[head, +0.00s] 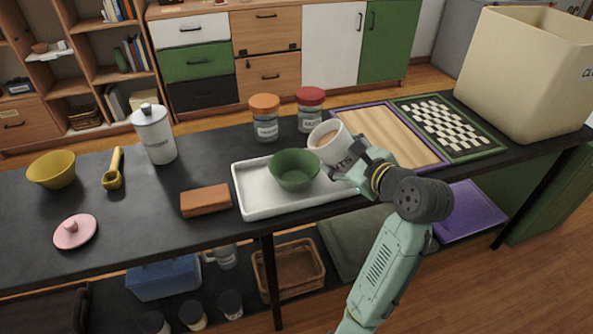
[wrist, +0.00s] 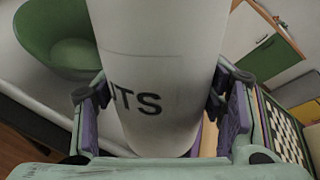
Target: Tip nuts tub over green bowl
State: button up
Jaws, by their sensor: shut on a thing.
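The white nuts tub (head: 329,145) is held in my gripper (head: 350,165), tilted with its open mouth toward the left and up. Tan contents show at its mouth. In the wrist view the tub (wrist: 160,60) fills the space between the fingers (wrist: 160,108), with the letters "TS" readable. The green bowl (head: 295,171) stands upright on a white tray (head: 247,207), just left of and below the tub's mouth. The bowl also shows in the wrist view (wrist: 62,55) at upper left. I see no contents in the bowl.
A brown block (head: 206,201) lies left of the tray. Jars with orange (head: 265,118) and red (head: 310,108) lids stand behind. A wooden board (head: 385,138) and a checkerboard (head: 446,127) lie right. A white canister (head: 155,135) stands left, and a large cream bin (head: 515,75) far right.

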jog(key=shift+d+r+n+h+p, duration=0.2)
jog(key=shift+r+n+h+p, duration=0.4)
jog(key=shift+p, duration=1.15)
jog(key=shift+r+g+p, duration=0.3)
jog(key=shift+r+p, duration=0.05)
jog(key=shift+p, duration=0.55)
jog(key=shift+d+h, duration=0.1)
jog(key=shift+h, duration=0.2)
jog(key=shift+n, duration=0.3)
jog(key=shift+r+p, duration=0.3)
jog(key=shift+p, duration=0.4)
jog(key=shift+h, duration=0.3)
jog(key=shift+r+p, duration=0.15)
jog(key=shift+p, duration=0.35)
